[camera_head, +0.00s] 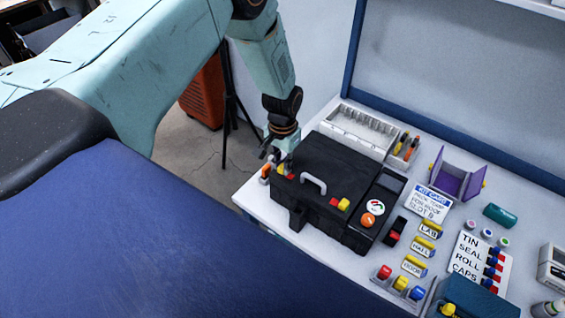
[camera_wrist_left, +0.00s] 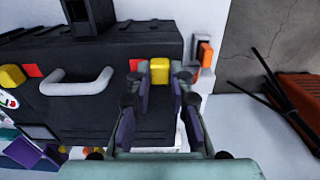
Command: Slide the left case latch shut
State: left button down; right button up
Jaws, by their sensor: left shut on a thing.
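The black case (camera_head: 325,172) sits closed on the bench, with a pale grey handle (camera_head: 313,184) on its lid side. The left case latch is a yellow slider (camera_wrist_left: 160,68) with a red patch (camera_wrist_left: 134,65) showing beside it, on the handle side. My left gripper (camera_head: 279,164) is at this latch, and in the left wrist view its two fingers (camera_wrist_left: 162,80) stand on either side of the yellow slider, shut on it. The other latch (camera_head: 343,204), yellow with red beside it, is on the right part of the case front. My right gripper is not in view.
An orange rocker switch (camera_wrist_left: 205,53) on a white mount is close beside my left fingers. A white compartment tray (camera_head: 352,132) lies behind the case. A device with an orange knob (camera_head: 368,219) adjoins it on the right. Labelled cards, vials and a purple holder (camera_head: 458,180) fill the bench further right.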

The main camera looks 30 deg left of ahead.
pick_arm(q)
jog(key=shift+s+d, duration=0.15)
jog(key=shift+d, duration=1.15)
jog(key=c, duration=1.6)
grip_release()
jog(key=o, duration=0.4)
jog(key=shift+d, duration=0.1)
jog(key=shift+r, duration=0.1)
